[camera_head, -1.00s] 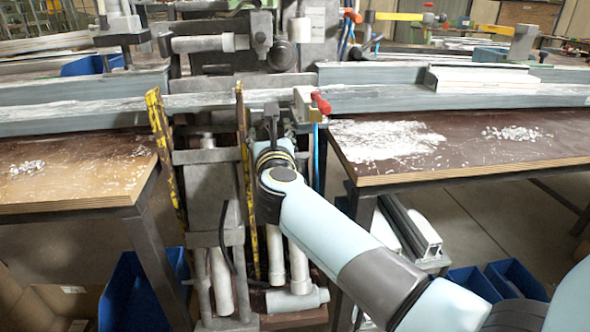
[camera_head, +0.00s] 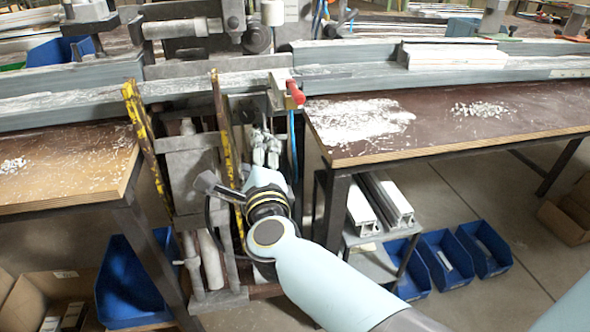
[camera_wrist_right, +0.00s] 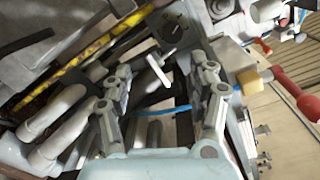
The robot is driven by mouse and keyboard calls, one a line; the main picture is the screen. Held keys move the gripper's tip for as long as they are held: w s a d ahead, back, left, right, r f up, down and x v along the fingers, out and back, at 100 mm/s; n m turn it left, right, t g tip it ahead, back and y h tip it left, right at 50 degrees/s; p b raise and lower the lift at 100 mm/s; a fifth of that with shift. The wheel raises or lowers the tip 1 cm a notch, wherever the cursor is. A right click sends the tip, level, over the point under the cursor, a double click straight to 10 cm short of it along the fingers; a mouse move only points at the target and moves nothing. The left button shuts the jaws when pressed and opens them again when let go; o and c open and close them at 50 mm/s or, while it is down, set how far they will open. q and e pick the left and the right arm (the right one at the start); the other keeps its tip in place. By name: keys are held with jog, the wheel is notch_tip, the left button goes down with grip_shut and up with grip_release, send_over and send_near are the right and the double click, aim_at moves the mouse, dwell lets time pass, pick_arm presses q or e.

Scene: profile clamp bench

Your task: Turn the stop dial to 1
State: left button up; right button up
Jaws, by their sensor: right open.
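My right gripper (camera_head: 265,138) is in front of the machine, below a red-handled lever (camera_head: 295,92). In the right wrist view the gripper (camera_wrist_right: 160,65) is open, its grey fingers spread apart. A pale bar-like piece (camera_wrist_right: 158,69) shows between the fingertips; I cannot tell whether they touch it. Beyond it is a dark square plate (camera_wrist_right: 172,26) with a round centre, possibly the stop dial. Its numbers and setting are too small to read. My left gripper is not in view.
Yellow-black striped bars (camera_head: 147,145) stand left of my right gripper. A long grey rail (camera_head: 350,78) crosses behind it. A brown table (camera_head: 470,135) with white shavings stands right, another table (camera_head: 60,170) left. Blue bins (camera_head: 435,262) sit on the floor.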

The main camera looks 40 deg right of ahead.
jog(key=s+a+f+n+g+y+p, duration=0.1)
jog(key=s+f+n, duration=0.3)
jog(key=f, duration=0.4)
jog(key=s+a+f+n+g+y+p, duration=0.1)
jog(key=s+f+n+g+y, duration=0.1)
jog(key=s+f+n, duration=0.3)
jog(key=s+a+f+n+g+y+p, duration=0.1)
jog(key=s+f+n+y, duration=0.3)
jog(key=f+n, duration=0.3)
notch_tip(320, 180, down, 4)
jog(key=shift+s+r+p, duration=0.1)
jog(key=shift+s+p, duration=0.2)
jog(key=shift+s, duration=0.2)
jog(key=shift+s, duration=0.1)
jog(key=s+d+f+n+g, duration=0.1)
jog(key=s+f+n+g, duration=0.2)
jog(key=s, duration=0.7)
jog(key=s+d+f+n+g, duration=0.1)
jog(key=s+f+n+g, duration=0.3)
jog(key=s, duration=0.7)
jog(key=s+d+f+n+g+y, duration=0.1)
jog(key=s+d+f+n+g, duration=0.1)
jog(key=s+f+n, duration=0.5)
jog(key=s+f+g, duration=0.1)
jog(key=s+f, duration=0.1)
jog(key=s, duration=0.2)
jog(key=shift+g, duration=0.3)
